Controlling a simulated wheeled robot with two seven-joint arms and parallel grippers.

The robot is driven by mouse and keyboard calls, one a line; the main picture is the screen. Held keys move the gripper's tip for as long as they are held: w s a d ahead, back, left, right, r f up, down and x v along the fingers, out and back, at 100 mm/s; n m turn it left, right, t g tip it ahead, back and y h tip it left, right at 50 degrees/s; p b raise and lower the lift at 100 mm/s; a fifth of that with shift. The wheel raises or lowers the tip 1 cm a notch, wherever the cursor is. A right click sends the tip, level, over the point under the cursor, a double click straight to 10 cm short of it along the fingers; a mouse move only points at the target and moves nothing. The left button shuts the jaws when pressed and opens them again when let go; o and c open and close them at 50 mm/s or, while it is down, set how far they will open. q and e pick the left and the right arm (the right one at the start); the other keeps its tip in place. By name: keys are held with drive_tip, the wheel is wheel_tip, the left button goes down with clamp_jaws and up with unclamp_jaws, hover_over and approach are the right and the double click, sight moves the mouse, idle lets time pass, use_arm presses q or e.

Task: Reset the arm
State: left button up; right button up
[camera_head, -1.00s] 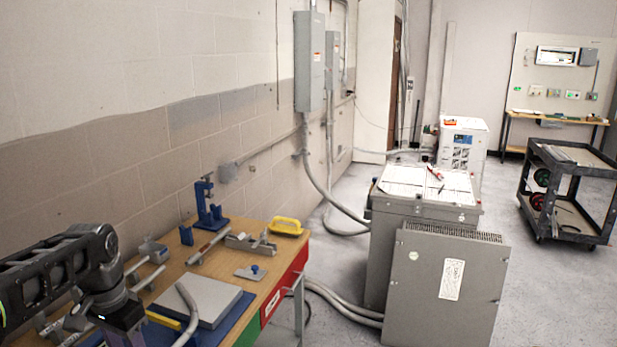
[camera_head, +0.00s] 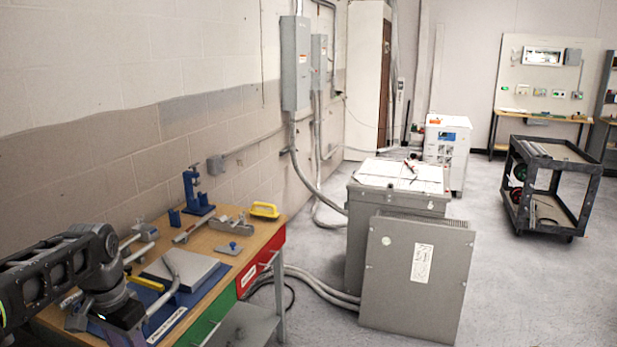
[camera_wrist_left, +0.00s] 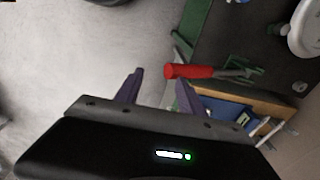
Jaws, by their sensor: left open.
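My left arm (camera_head: 70,268) comes in from the left in the head view, over the near end of the workbench. Its gripper end is cut off at the bottom of that view. In the left wrist view my left gripper (camera_wrist_left: 158,90) shows two dark purple fingers spread apart with nothing between them. A red-handled tool (camera_wrist_left: 190,71) lies just beyond the fingers in that picture; I cannot tell whether they are close to it. My right arm and gripper are not in view.
The workbench (camera_head: 225,262) holds a grey plate (camera_head: 180,264), a blue vise (camera_head: 196,192) and a yellow-handled tool (camera_head: 264,210). A grey transformer cabinet (camera_head: 417,280) stands right of it, with conduits on the floor between. A black cart (camera_head: 550,185) stands further right.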

use_arm(q)
drive_tip(key=w+d+f+n+t, duration=0.2)
drive_tip(key=w+d+f+t, duration=0.25)
drive_tip(key=w, duration=0.35)
drive_tip(key=d+f+n+h+b, duration=0.1)
drive_tip(key=d+f+b, duration=0.1)
drive_tip(key=d+f, duration=0.6)
drive_tip(key=d+f+n+h+b, duration=0.1)
drive_tip(key=d+f+h, duration=0.15)
drive_tip(key=f, duration=0.95)
drive_tip(key=s+d+f+g+b, duration=0.1)
drive_tip(key=s+d+f, duration=0.3)
drive_tip(key=s+f, duration=0.4)
drive_tip(key=s+d+f+g+b, duration=0.2)
drive_tip(key=s+d+f, duration=0.3)
drive_tip(key=s+f, duration=0.3)
drive_tip(key=s+d+f+n+g+b, duration=0.1)
drive_tip(key=s+d+f+b, duration=0.3)
drive_tip(key=s+f, duration=0.4)
drive_tip(key=s+d, duration=0.1)
drive_tip(key=s, duration=0.3)
drive_tip(key=shift+s+d+f+h, duration=0.15)
drive_tip(key=shift+d+f+h, duration=0.05)
drive_tip(key=shift+f+h, duration=0.15)
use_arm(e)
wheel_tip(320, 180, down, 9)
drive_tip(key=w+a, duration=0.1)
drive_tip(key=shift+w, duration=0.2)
